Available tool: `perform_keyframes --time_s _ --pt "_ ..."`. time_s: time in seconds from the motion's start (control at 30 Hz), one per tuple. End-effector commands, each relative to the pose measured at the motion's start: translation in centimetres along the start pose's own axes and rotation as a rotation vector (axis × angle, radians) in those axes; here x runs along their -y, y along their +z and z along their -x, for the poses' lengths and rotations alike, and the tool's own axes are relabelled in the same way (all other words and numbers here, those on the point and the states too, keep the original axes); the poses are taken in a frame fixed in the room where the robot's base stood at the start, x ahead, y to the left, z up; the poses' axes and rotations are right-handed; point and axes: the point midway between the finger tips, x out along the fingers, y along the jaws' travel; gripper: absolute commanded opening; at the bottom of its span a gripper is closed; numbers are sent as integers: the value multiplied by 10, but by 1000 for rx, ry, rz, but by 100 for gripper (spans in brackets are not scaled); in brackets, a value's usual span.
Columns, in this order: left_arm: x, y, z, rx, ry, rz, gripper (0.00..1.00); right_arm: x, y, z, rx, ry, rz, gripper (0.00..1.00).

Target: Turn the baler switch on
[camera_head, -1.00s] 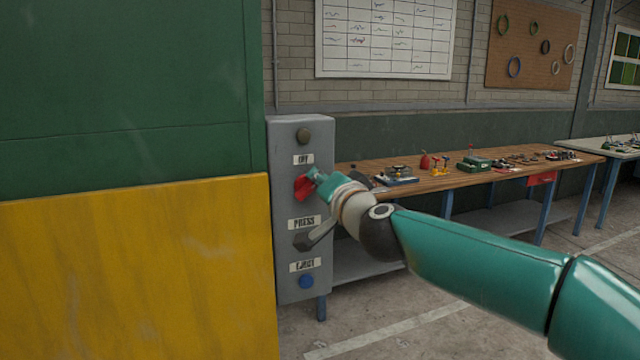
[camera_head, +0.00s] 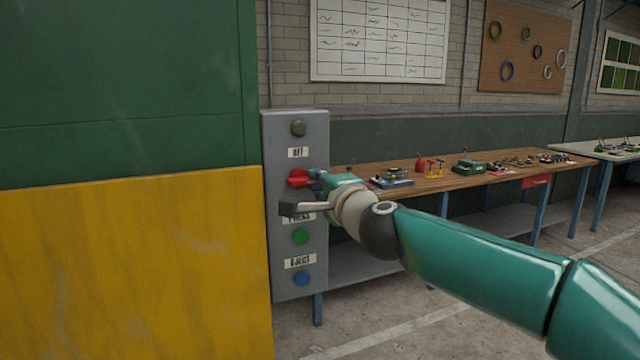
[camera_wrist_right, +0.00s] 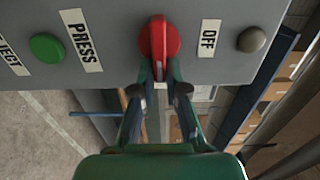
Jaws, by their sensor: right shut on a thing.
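The grey control box (camera_head: 279,265) carries a red rotary switch (camera_head: 298,178) below a label reading OFF (camera_head: 298,152). My right gripper (camera_head: 317,180) reaches in from the right and is shut on the switch handle. The wrist view shows both fingertips (camera_wrist_right: 159,78) closed around the lower end of the red switch handle (camera_wrist_right: 158,35). The handle is straight up and down in that view, between the PRESS label and the OFF label. In the head view it lies about level. A dull, grey-brown lamp (camera_head: 298,128) sits at the box top. My left gripper is not in view.
A green button (camera_head: 300,236) and a blue button (camera_head: 302,279) sit lower on the box. A green and yellow machine wall (camera_head: 130,260) stands close on the left. A wooden workbench (camera_head: 440,182) with tools runs behind to the right. Open floor lies in front.

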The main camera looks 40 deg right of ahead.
Motion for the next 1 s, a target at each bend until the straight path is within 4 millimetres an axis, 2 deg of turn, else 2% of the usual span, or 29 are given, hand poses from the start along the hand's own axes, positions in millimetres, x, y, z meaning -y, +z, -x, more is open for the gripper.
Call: perform_keyframes --time_s 0.03,0.47,0.5,0.63,1.0 --pt "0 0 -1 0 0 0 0 -6 -1 -1 -3 8 -7 0" --pt "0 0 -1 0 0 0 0 -7 0 -1 -1 11 -19 0" --pt "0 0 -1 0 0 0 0 -7 0 -1 -1 11 -19 14" --pt "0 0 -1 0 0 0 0 -6 0 -1 -1 10 -19 36" --pt "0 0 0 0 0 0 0 -2 1 2 1 3 -18 38"
